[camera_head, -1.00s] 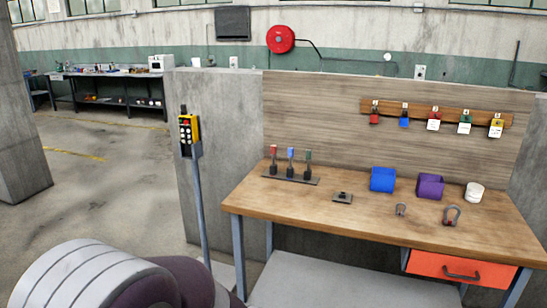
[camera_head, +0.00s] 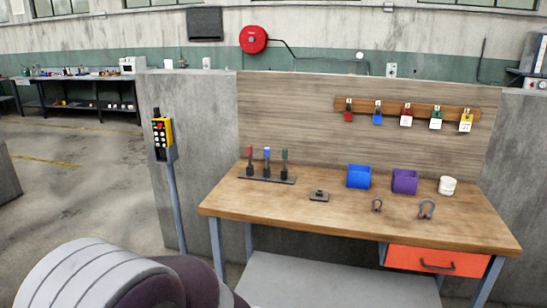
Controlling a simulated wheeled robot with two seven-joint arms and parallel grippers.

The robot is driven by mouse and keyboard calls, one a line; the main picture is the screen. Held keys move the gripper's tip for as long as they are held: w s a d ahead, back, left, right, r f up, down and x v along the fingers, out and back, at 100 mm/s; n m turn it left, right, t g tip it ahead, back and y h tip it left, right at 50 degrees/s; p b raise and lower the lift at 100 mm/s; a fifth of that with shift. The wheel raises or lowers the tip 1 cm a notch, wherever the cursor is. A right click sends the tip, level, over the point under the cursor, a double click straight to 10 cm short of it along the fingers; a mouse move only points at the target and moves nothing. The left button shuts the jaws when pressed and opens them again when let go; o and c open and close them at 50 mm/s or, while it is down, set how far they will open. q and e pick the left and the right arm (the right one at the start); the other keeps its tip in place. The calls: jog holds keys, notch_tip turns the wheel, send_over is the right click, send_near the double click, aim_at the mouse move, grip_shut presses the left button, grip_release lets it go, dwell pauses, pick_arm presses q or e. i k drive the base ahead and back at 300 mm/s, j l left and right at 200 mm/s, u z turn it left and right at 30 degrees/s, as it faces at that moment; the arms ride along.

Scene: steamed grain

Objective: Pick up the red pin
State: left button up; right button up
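The red pin (camera_head: 249,154) stands upright at the left end of a dark rack (camera_head: 268,178) on the left part of the wooden workbench (camera_head: 350,218). A blue pin (camera_head: 267,154) and a green pin (camera_head: 284,156) stand beside it in the same rack. Part of one of my arms, grey and dark purple, shows at the bottom left. Neither of my grippers is in view.
A blue bin (camera_head: 359,176), a purple bin (camera_head: 404,181), a white jar (camera_head: 447,185), two shackles and a small dark block (camera_head: 319,196) are on the bench. Padlocks hang on the wall board (camera_head: 390,107). A yellow control box (camera_head: 162,133) stands on a post left of the bench.

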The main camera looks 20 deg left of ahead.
aim_at(248, 148)
jog(key=i+j+z, duration=0.1)
jog(key=j+z, duration=0.15)
jog(key=z, duration=0.15)
jog(key=j+z, duration=0.35)
jog(key=i+j+z, duration=0.1)
jog(key=z, duration=0.3)
jog(key=j+z, duration=0.4)
